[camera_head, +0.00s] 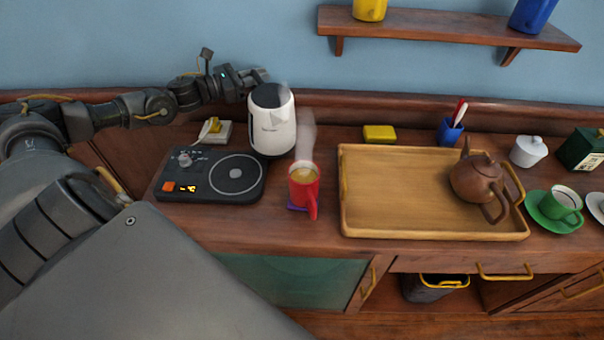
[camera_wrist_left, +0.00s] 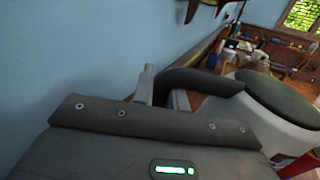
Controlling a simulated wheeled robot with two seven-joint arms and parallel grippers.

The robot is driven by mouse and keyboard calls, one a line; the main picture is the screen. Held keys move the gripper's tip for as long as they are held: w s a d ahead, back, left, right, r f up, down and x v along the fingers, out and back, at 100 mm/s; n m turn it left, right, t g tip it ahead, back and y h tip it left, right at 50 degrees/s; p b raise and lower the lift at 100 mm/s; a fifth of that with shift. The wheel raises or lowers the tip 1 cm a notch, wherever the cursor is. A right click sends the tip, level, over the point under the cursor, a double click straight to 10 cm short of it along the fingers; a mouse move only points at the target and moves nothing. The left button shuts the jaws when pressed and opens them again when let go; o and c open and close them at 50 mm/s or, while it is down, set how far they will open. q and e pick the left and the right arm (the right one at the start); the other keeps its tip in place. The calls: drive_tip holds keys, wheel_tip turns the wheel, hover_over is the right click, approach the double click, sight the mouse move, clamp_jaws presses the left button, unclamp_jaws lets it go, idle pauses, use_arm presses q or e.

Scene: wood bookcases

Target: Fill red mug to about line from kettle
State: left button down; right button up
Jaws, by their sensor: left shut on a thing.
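The white kettle (camera_head: 277,135) with a dark lid stands upright behind and left of the red mug, at the hot plate's back right corner. I cannot tell whether its base touches anything. My left gripper (camera_head: 246,82) is shut on the kettle's dark handle, which shows in the left wrist view (camera_wrist_left: 203,80) beside the kettle's body. The red mug (camera_head: 301,192) stands upright on a purple coaster (camera_head: 294,208), handle toward the front. It holds yellowish liquid below its rim, with steam above; I cannot make out a line inside. My right gripper is out of view.
A black hot plate (camera_head: 212,178) lies left of the mug. A wooden tray (camera_head: 390,222) with a brown teapot (camera_head: 476,178) lies to the right. A yellow block (camera_head: 379,133) and blue cup (camera_head: 449,132) stand behind it. A shelf (camera_head: 440,31) hangs above.

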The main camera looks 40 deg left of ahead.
use_arm(q)
drive_tip(key=shift+w+a+f+n+b, duration=0.2)
drive_tip(key=shift+f+n+b, duration=0.1)
drive_tip(key=shift+f, duration=0.1)
drive_tip(key=shift+w+a+f+n+b, duration=0.2)
drive_tip(key=shift+f+n, duration=0.1)
drive_tip(key=shift+f, duration=0.1)
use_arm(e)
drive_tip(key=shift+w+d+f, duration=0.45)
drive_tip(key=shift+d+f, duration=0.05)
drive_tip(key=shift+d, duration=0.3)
use_arm(q)
drive_tip(key=shift+r, duration=0.15)
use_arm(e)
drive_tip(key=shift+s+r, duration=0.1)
